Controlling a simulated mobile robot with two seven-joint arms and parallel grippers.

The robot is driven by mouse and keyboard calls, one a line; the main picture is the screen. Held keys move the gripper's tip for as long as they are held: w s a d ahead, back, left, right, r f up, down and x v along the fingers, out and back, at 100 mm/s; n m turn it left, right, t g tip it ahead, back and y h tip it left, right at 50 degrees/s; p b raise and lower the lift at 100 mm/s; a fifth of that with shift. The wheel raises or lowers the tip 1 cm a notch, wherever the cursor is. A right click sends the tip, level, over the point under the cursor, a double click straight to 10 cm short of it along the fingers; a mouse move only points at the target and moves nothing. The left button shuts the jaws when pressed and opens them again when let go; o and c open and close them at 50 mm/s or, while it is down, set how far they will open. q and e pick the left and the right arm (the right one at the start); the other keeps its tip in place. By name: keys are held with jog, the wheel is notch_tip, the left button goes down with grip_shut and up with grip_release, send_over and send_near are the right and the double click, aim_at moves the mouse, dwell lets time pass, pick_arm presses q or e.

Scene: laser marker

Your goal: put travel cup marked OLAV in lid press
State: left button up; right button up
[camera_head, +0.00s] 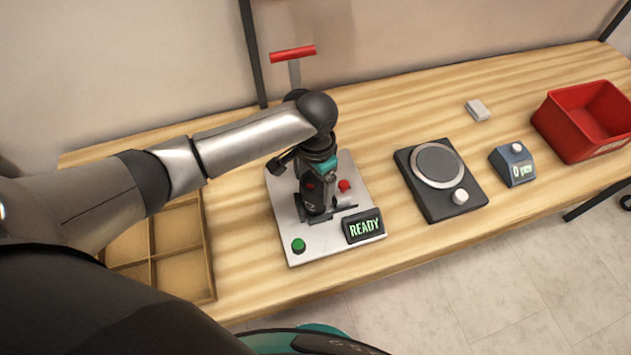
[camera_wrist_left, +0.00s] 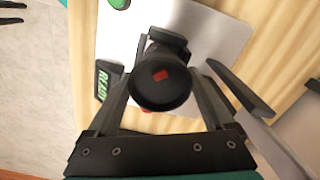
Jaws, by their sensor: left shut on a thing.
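My left gripper (camera_head: 318,190) is shut on a dark travel cup (camera_head: 313,203), which also shows between the fingers in the left wrist view (camera_wrist_left: 162,95), with a small red mark on its top. No name is readable on it. The cup is upright over the lid press's pale base plate (camera_head: 290,248), close to a dark bracket (camera_head: 346,208). I cannot tell whether its bottom touches the plate. The press has a red handle (camera_head: 293,53) raised at the back. My right gripper (camera_wrist_left: 25,12) shows only as two separated dark fingers at the left wrist view's corner.
The press has a green button (camera_head: 298,246) and a READY display (camera_head: 363,228). To the right are a dark device with a round plate (camera_head: 449,207), a blue counter (camera_head: 521,174) and a red bin (camera_head: 562,139). A wooden divided tray (camera_head: 208,255) is at left.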

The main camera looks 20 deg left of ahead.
pick_arm(q)
jog(key=o, duration=0.6)
jog(key=shift+f, duration=0.1)
notch_tip(320, 180, up, 12)
jog(key=shift+r+p, duration=0.15)
jog(key=shift+p, duration=0.95)
